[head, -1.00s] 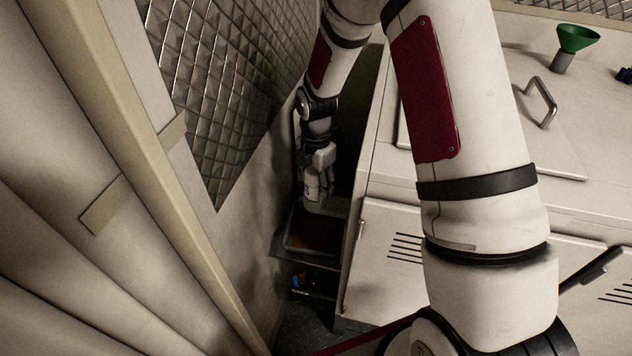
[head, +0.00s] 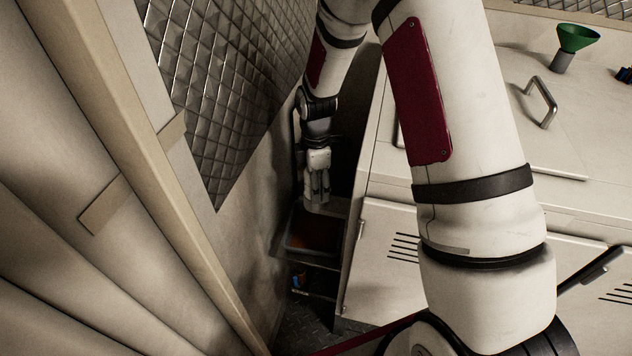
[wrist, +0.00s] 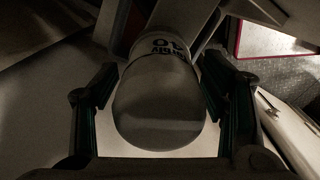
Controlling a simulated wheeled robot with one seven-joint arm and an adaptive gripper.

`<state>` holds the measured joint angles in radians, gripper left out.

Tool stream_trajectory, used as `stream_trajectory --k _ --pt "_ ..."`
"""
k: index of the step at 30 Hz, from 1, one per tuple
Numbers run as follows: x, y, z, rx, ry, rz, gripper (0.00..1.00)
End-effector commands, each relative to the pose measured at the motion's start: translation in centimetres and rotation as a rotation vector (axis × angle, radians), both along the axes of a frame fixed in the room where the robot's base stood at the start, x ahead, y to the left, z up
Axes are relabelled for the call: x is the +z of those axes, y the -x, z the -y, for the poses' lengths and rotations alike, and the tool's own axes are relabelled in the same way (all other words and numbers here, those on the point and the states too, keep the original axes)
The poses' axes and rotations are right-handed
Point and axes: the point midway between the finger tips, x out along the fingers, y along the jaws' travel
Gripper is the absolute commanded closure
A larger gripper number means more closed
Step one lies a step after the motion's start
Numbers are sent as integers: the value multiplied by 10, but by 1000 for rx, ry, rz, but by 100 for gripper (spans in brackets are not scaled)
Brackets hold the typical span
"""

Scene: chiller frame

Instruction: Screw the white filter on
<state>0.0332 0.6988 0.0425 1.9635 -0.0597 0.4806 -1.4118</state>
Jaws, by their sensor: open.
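The white filter (wrist: 158,105) is in the middle of the wrist view, a rounded cylinder with dark lettering near its far end. My gripper (wrist: 159,74) is open, with one finger on each side of the filter. Narrow gaps seem to show between the fingers and the filter; contact cannot be made out for certain. The filter's far end runs into dark structure, so I cannot see how it is seated. In the head view my gripper (head: 318,188) is small, low in the narrow gap. A pale shape below its fingers may be the filter.
A dark tray (head: 315,262) with brownish contents lies below my gripper. A quilted metal wall (head: 235,85) closes the gap on the left, and a pale cabinet (head: 385,270) closes it on the right. A green funnel (head: 577,38) stands on the cabinet top.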

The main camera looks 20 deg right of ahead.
Motion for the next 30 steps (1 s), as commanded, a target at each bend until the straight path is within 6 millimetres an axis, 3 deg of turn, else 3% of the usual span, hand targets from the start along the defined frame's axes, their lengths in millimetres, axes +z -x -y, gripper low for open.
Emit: stream_trajectory --k 5,15,21,30 --pt "0 0 1 174 -2 0 33" --pt "1 1 1 890 -3 0 33" --pt "1 0 1 1221 -1 1 33" --pt "0 -1 0 1305 0 0 33"
